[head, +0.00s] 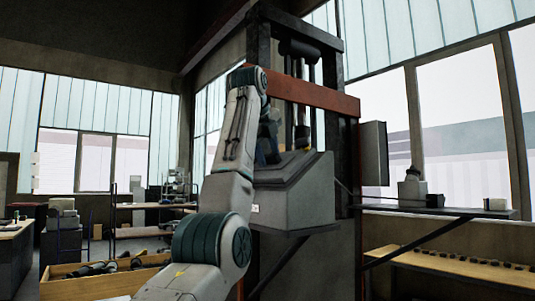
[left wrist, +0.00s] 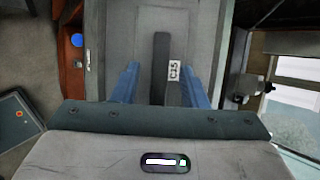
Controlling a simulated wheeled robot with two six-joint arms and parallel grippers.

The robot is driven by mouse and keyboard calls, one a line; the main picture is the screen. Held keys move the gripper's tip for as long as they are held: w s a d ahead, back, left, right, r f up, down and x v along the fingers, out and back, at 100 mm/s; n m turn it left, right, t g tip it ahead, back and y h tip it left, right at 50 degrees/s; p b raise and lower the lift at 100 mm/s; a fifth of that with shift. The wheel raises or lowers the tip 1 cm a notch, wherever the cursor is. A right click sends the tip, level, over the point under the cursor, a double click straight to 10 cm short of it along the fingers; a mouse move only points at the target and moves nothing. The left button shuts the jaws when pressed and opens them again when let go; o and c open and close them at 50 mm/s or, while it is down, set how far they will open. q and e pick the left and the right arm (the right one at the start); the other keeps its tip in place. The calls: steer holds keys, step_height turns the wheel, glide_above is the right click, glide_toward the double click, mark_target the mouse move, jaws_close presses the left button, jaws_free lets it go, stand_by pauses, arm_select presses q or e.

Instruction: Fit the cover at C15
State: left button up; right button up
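In the left wrist view a white label reading C15 (left wrist: 174,70) sits on a grey panel (left wrist: 205,30). A dark narrow bar (left wrist: 160,68) lies beside the label. I cannot tell whether the bar or the panel is the cover. My left gripper (left wrist: 160,86) has its two blue fingers apart, one on each side of the bar and label, with gaps to both. In the head view my left gripper (head: 268,142) is partly hidden by its arm, at the grey sloped housing (head: 300,205) of the press. My right gripper is not in view.
An orange-red press beam (head: 315,96) and dark posts rise behind the housing. A grey box (head: 373,153) hangs right of them. A shelf (head: 440,210) holds small parts. A wooden bin (head: 85,287) of dark parts and a bench (head: 450,268) stand lower down.

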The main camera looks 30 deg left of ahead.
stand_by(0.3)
arm_select(q)
steer(key=shift+s+r, duration=0.25)
steer(key=shift+r, duration=0.05)
steer(key=v, duration=1)
steer(key=shift+b, duration=0.4)
steer(key=shift+d, duration=0.1)
